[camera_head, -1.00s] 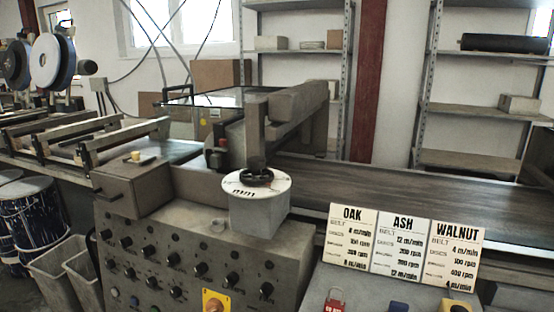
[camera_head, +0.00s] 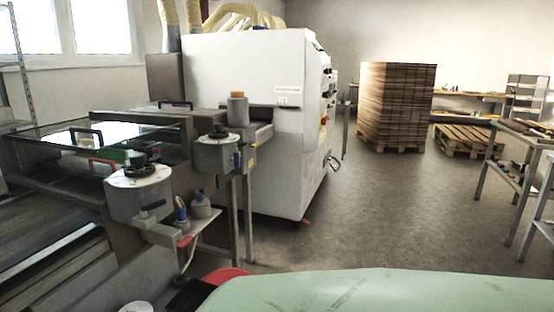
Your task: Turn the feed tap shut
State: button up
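I cannot say for sure which part is the feed tap. A small red handle (camera_head: 185,241) sits at the front edge of a small grey shelf on the conveyor side, at the lower left, with a pale hose below it. A dark lever-like part (camera_head: 150,211) is just left of it. A black handwheel (camera_head: 138,170) sits on a round white dial above, and a second dark handwheel (camera_head: 217,134) is on another housing further back. How far any of these is turned is too small to tell. My gripper is not in view.
Two small grey pots with blue parts (camera_head: 200,207) stand on the shelf. A large white machine (camera_head: 250,120) stands behind. A red rim (camera_head: 228,275) shows low down. A stack of boards (camera_head: 397,105) and a pallet (camera_head: 465,140) stand further back. The floor (camera_head: 400,215) between is clear.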

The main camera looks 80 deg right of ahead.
aim_at(237, 158)
jog(key=z, duration=2.15)
jog(key=i+z, duration=0.35)
jog(key=z, duration=0.15)
jog(key=i+j+z, duration=0.2)
jog(key=i+z, duration=0.15)
jog(key=z, duration=0.15)
